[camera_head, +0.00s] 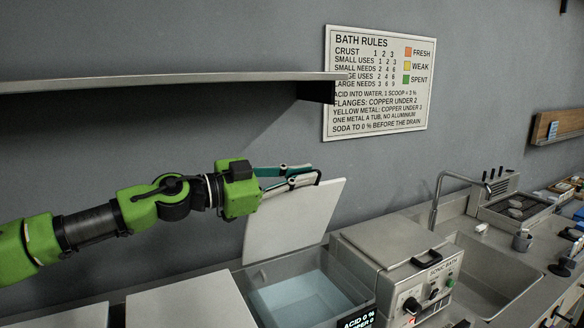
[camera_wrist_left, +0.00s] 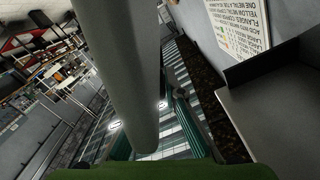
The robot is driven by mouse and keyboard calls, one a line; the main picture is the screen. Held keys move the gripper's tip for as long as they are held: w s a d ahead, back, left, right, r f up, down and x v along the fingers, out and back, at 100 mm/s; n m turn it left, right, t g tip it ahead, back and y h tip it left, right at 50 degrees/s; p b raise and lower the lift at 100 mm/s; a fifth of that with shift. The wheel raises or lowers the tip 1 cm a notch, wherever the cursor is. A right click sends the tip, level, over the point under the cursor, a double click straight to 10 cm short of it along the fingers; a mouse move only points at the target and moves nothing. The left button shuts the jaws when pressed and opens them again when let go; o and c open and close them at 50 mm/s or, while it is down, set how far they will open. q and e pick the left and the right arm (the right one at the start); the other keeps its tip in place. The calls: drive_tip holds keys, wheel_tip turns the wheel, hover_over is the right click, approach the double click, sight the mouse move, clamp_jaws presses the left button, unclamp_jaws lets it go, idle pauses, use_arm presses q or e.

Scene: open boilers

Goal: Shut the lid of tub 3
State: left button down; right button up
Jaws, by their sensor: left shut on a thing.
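The open tub (camera_head: 249,311) holds pale blue liquid (camera_head: 300,298); no number on it is legible. Its pale grey lid (camera_head: 293,228) stands raised, leaning back near the wall. A dark handle (camera_head: 318,177) is at the lid's upper edge. My left gripper (camera_head: 304,175) reaches in from the left and is shut on this handle; the fingers partly hide it. In the left wrist view a thick grey bar (camera_wrist_left: 130,70) fills the space between my green fingers (camera_wrist_left: 147,135); I cannot tell which part it is. My right gripper is not in view.
Closed lids (camera_head: 190,300) lie left of the open tub. A sonic bath unit (camera_head: 395,255) stands close on its right, then a sink (camera_head: 490,275) with a faucet (camera_head: 440,195). A wall shelf (camera_head: 170,83) hangs above my arm; a rules sign (camera_head: 378,85) is behind.

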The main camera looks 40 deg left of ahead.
use_arm(q)
drive_tip(key=shift+s+d+f+m, duration=0.25)
drive_tip(key=shift+d+f+m, duration=0.05)
drive_tip(key=shift+d, duration=0.25)
drive_tip(key=c, duration=2.1)
unclamp_jaws()
drive_tip(key=shift+c, duration=0.2)
drive_tip(key=shift+s, duration=0.1)
drive_tip(key=v, duration=1.2)
